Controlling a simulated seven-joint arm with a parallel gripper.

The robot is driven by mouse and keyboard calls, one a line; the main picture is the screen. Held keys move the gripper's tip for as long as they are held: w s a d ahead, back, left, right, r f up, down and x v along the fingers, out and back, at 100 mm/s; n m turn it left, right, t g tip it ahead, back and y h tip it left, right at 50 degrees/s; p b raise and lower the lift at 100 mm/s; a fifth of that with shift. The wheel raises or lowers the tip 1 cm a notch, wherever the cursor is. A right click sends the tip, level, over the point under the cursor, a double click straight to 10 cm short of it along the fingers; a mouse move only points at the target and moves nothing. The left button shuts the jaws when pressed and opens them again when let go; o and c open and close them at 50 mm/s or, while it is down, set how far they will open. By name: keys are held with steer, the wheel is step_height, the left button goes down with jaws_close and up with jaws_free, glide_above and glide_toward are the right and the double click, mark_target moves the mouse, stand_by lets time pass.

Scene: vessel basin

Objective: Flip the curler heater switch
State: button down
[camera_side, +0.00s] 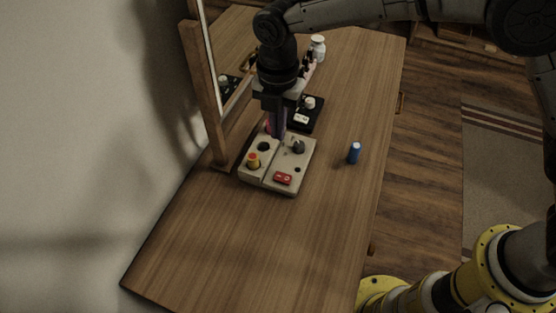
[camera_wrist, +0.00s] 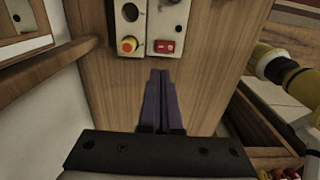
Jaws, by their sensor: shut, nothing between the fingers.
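A beige control box (camera_side: 262,181) lies on the wooden table, and its near end also shows at the top of the wrist view (camera_wrist: 148,22). A red switch (camera_side: 283,178) sits at its near right corner, and the same switch shows in the wrist view (camera_wrist: 165,46). A yellow and red button (camera_side: 253,161) is to its left. I cannot tell which control is the curler heater switch. My gripper (camera_side: 278,136) points down over the far part of the box in the side view. In the wrist view my gripper (camera_wrist: 161,72) has its purple fingers together and empty.
A blue cylinder (camera_side: 354,153) stands right of the box. A black device (camera_side: 307,115) and a white jar (camera_side: 318,48) are behind it. A wood-framed mirror (camera_side: 207,90) stands at the left. The near table (camera_side: 250,250) is clear.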

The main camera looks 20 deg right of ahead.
mark_target(279, 176)
step_height(279, 176, down, 14)
stand_by(0.6)
steer(key=shift+f, duration=0.2)
stand_by(0.3)
steer(key=shift+s+d, duration=0.1)
steer(key=shift+d, duration=0.05)
steer(key=shift+s+d+r, duration=0.25)
steer(key=shift+s+d, duration=0.15)
steer(key=shift+r, duration=0.1)
step_height(279, 176, up, 14)
steer(key=w+a, duration=0.1)
steer(key=shift+w+a, duration=0.15)
steer(key=shift+a, duration=0.05)
stand_by(0.3)
stand_by(0.3)
